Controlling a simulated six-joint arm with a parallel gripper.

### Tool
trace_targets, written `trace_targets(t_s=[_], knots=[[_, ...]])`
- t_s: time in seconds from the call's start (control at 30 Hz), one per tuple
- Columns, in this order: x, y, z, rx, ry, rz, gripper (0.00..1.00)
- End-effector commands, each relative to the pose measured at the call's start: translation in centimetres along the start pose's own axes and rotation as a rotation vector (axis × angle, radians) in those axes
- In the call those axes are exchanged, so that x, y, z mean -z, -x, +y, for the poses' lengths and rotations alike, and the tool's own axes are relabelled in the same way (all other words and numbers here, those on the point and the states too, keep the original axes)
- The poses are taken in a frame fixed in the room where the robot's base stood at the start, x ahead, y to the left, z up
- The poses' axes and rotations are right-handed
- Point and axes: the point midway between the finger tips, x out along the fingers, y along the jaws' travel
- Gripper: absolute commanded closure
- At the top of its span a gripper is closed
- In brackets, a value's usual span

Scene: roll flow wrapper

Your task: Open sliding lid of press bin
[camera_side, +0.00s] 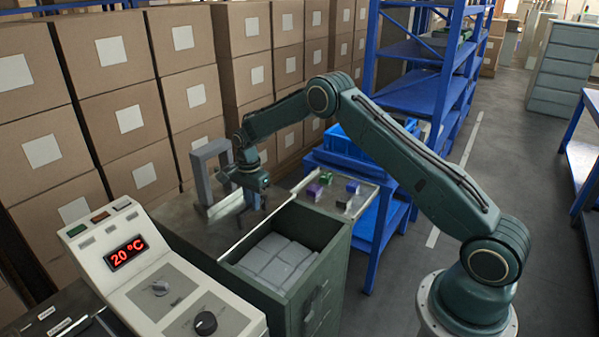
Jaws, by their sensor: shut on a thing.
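The press bin (335,248) is a dark green cabinet in the lower middle of the side view. Its top is open on the right part, and several pale grey packs lie inside. The sliding lid (203,236) appears as the flat grey panel left of the opening, with a pale edge along it. My gripper (256,204) points down at the far part of this edge and is shut on the lid, but the exact contact is too small and dark to see. A grey upright frame (207,165) stands just left of my gripper.
Stacked cardboard boxes (140,120) wall the left and back. A control panel (150,275) reading 20 °C stands front left. Blue shelves (415,85) stand behind my arm.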

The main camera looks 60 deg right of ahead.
Motion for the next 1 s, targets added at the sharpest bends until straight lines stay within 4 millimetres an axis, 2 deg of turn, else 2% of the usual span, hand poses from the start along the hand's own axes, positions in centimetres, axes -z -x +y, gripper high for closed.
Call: trace_targets(t_s=[0.27, 0.7, 0.73, 0.83, 1.0], knots=[[-0.1, 0.0, -1.6, 0.002, 0.003, 0.0, 1.0], [-0.1, 0.0, -1.8, 0.002, 0.003, 0.0, 1.0], [-0.1, 0.0, -1.8, 0.002, 0.003, 0.0, 0.8], [-0.1, 0.0, -1.7, 0.001, 0.002, 0.0, 0.62], [-0.1, 0.0, -1.7, 0.0, 0.001, 0.0, 0.62]])
